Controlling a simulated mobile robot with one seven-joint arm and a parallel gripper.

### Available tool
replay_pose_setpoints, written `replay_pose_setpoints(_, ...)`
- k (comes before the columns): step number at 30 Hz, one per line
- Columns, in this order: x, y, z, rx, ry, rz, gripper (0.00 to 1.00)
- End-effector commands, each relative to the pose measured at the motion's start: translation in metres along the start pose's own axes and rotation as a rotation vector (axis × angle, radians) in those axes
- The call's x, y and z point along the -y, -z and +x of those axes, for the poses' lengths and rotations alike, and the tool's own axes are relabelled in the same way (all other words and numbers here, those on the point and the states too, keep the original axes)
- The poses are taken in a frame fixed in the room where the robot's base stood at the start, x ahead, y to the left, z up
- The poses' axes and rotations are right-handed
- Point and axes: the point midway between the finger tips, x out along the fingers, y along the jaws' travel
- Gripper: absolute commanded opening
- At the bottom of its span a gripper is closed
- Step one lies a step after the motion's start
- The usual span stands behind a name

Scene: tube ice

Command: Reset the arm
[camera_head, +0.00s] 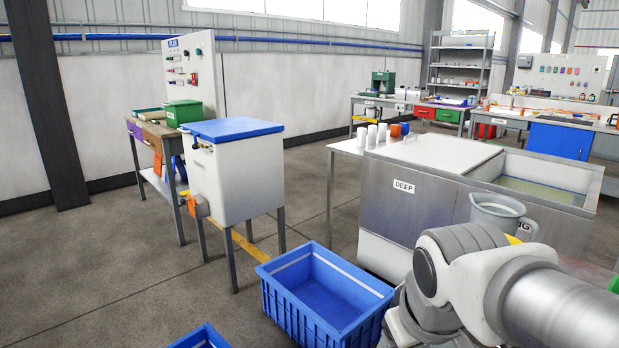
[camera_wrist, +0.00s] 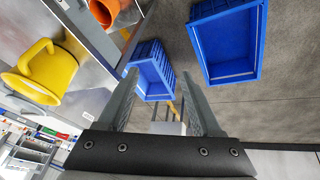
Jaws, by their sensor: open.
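My gripper (camera_wrist: 160,73) shows in the wrist view with its two fingers spread apart and nothing between them. Blue crates on the floor show beyond and beside the fingers. In the head view my arm fills the lower right corner, and my gripper cannot be made out there. A grey jug (camera_head: 498,212) stands just behind my arm, its lower part hidden. In the wrist view a yellow jug (camera_wrist: 45,72) and an orange vessel (camera_wrist: 104,10) are to the left of the fingers, apart from them.
A steel tank marked DEEP (camera_head: 405,205) stands beside my arm, with white cups (camera_head: 372,135) on its top. An empty blue crate (camera_head: 330,290) is on the floor in front. A white bin with a blue lid (camera_head: 232,131) stands left. Open floor lies at left.

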Motion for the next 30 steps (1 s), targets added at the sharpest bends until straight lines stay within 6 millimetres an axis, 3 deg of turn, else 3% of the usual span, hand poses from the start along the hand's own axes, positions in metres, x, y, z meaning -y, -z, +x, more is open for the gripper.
replay_pose_setpoints(6, -0.001, -0.035, -0.028, -0.059, 0.014, 0.230, 0.66)
replay_pose_setpoints(9, 0.000, -0.044, -0.042, -0.076, 0.023, 0.308, 0.66)
replay_pose_setpoints(30, -0.026, 0.027, -0.202, -0.070, 0.023, 0.294, 0.66)
